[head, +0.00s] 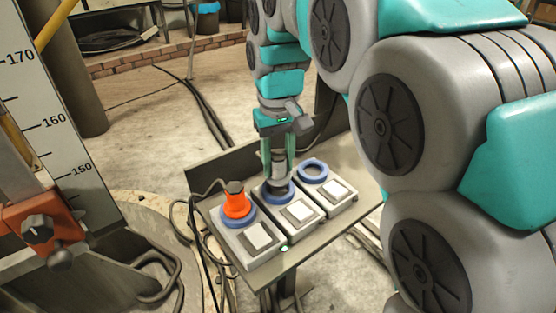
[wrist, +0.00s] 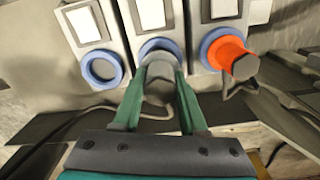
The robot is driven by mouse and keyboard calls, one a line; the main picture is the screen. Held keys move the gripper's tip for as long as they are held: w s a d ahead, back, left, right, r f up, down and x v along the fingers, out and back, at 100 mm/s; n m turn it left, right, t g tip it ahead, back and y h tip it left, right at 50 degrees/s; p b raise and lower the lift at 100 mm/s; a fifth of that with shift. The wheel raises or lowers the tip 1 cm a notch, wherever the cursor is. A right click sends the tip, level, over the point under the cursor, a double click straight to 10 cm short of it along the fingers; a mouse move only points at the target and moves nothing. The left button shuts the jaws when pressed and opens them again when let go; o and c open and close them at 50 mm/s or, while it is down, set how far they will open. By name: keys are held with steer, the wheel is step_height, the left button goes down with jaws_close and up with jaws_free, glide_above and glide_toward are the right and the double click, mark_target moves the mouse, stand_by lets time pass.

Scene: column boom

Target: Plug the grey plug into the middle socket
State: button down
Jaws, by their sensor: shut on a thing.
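The grey plug (head: 279,170) is held upright between the green fingers of my gripper (head: 281,158). Its dark lower end is at the blue ring of the middle socket (head: 291,193); I cannot tell whether it is seated or just above. In the wrist view the plug (wrist: 158,82) sits between the fingertips (wrist: 160,74), over the near part of the middle socket's blue ring (wrist: 158,45). The fingers and plug hide much of the opening.
An orange plug (head: 236,203) stands in the left socket's blue ring, with a dark cable running off left. The right socket's blue ring (head: 313,171) is empty. Each socket box has a pale square on it. All stand on a grey table (head: 318,240) with a raised back panel.

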mark_target(278, 155)
steer(key=shift+f+b, duration=0.5)
steer(key=shift+f, duration=0.8)
stand_by(0.5)
steer(key=shift+c, duration=1.8)
jaws_free()
steer(key=shift+r, duration=0.1)
steer(key=shift+r, duration=3.8)
steer(key=s+d+f, duration=0.2)
steer(key=s, duration=0.1)
steer(key=s+d+f+m, duration=0.1)
steer(key=s+d+f, duration=0.2)
steer(key=s, duration=0.1)
steer(key=s+d+f+m, duration=0.1)
steer(key=s+d+f, duration=0.1)
steer(key=s+d, duration=0.1)
steer(key=shift+s+d+f+g, duration=0.2)
steer(key=shift+s+f+g, duration=0.15)
steer(key=shift+g, duration=0.05)
steer(key=s+d+f+m+g, duration=0.1)
steer(key=s+d+f, duration=0.3)
steer(key=s+f, duration=0.6)
steer(key=s, duration=0.4)
steer(key=shift+s+d+f+m, duration=0.15)
steer(key=shift+d+f+m, duration=0.05)
steer(key=shift+m, duration=0.2)
